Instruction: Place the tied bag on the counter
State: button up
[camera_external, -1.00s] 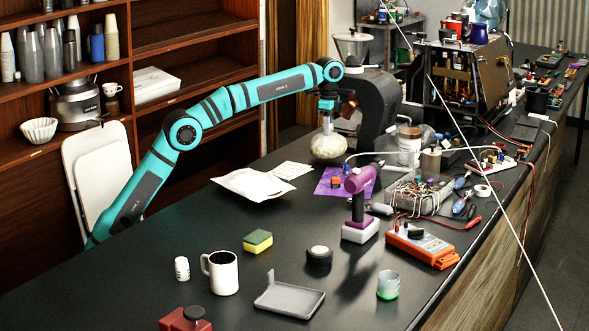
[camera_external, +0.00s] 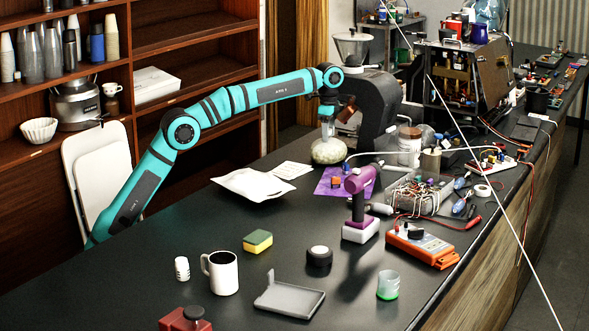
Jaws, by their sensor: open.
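The tied bag (camera_external: 328,152) is a pale, rounded, lumpy bundle. It sits on the dark counter (camera_external: 200,235) near the back, in front of the black curved machine. My gripper (camera_external: 328,128) is at the end of the teal arm, pointing down over the top of the bag. Its jaws are open around or just above the bag's neck; I cannot tell whether they touch it. The bag's top is partly hidden by the gripper.
A flat white packet (camera_external: 252,184) lies left of the bag. A purple cloth (camera_external: 345,181) and a purple drill (camera_external: 359,195) are in front of it. A glass jar (camera_external: 410,142) stands to the right.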

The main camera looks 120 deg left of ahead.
notch_tip(320, 180, up, 8)
jog(key=shift+f, duration=0.25)
jog(key=shift+r, duration=0.15)
dwell(0.3)
